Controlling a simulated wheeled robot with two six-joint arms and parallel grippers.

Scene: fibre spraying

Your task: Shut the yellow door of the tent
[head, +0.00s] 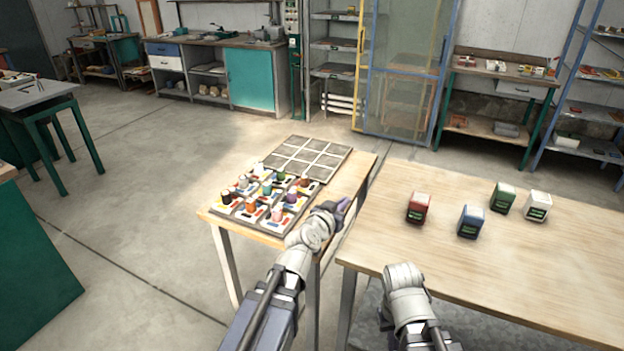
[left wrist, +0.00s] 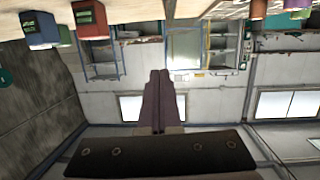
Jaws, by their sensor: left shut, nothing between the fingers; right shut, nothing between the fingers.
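A tall booth with clear panels, which looks like the tent (head: 405,65), stands at the back of the room in the head view. A yellow upright frame edge (head: 360,65) runs along its left side; blue framing is on the right and across it. I cannot tell how far the yellow door stands open. My left gripper (head: 343,207) is above the right edge of the small table, far from the tent, its purple fingers shut and empty. The fingers also show in the upside-down left wrist view (left wrist: 158,100). My right arm shows at the lower centre, its fingers hidden.
A small table (head: 362,168) holds a tray of coloured bottles (head: 265,198) and an empty grid tray (head: 305,158). A larger wooden table (head: 560,270) with red, blue, green and white boxes is at right. Open floor (head: 130,195) lies left; benches and shelves line the back wall.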

